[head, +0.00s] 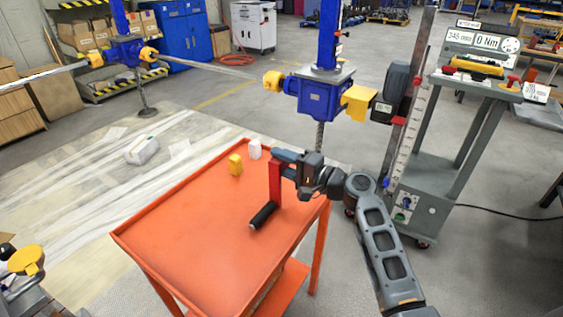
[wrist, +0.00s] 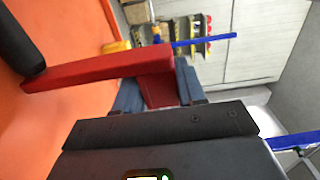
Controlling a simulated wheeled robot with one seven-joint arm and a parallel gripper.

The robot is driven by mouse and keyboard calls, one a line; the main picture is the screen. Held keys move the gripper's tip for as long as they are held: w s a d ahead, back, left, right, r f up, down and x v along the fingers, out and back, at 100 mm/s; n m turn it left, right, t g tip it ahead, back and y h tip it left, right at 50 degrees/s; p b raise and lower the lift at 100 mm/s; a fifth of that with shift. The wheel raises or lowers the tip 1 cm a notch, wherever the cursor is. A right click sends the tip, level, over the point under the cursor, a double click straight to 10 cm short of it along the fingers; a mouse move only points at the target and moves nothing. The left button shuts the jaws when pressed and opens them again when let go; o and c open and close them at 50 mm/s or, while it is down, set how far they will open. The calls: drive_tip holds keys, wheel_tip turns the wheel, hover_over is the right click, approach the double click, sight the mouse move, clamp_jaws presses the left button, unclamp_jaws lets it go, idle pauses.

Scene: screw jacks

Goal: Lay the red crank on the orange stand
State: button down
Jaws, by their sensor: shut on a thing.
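The red crank (head: 274,184) is in my gripper (head: 286,160). It has a red arm and a black handle (head: 263,215) at its lower end in the head view. The orange stand (head: 190,225) is a table with a flat top, and the crank is over its right part. I cannot tell whether the handle touches the top. In the wrist view the red crank (wrist: 100,72) runs left from the blue fingers of my gripper (wrist: 158,88), which are shut on its end. The black handle is at the upper left, with the orange top behind it.
A yellow block (head: 235,164) and a white block (head: 255,149) stand near the far edge of the orange top. A blue screw jack (head: 318,95) is behind the stand. A grey cart (head: 440,160) is at right. The left and front of the top are clear.

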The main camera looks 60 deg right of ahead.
idle(0.3)
drive_tip(key=c, duration=1.1)
unclamp_jaws()
drive_tip(key=shift+f, duration=0.2)
drive_tip(key=o, duration=0.4)
drive_tip(key=shift+o, duration=0.2)
drive_tip(key=shift+r, duration=0.1)
drive_tip(key=shift+r, duration=0.2)
drive_tip(key=s+b, duration=0.1)
drive_tip(key=s, duration=1.1)
drive_tip(key=shift+d+b, duration=0.2)
drive_tip(key=shift+b, duration=0.15)
drive_tip(key=shift+f, duration=0.1)
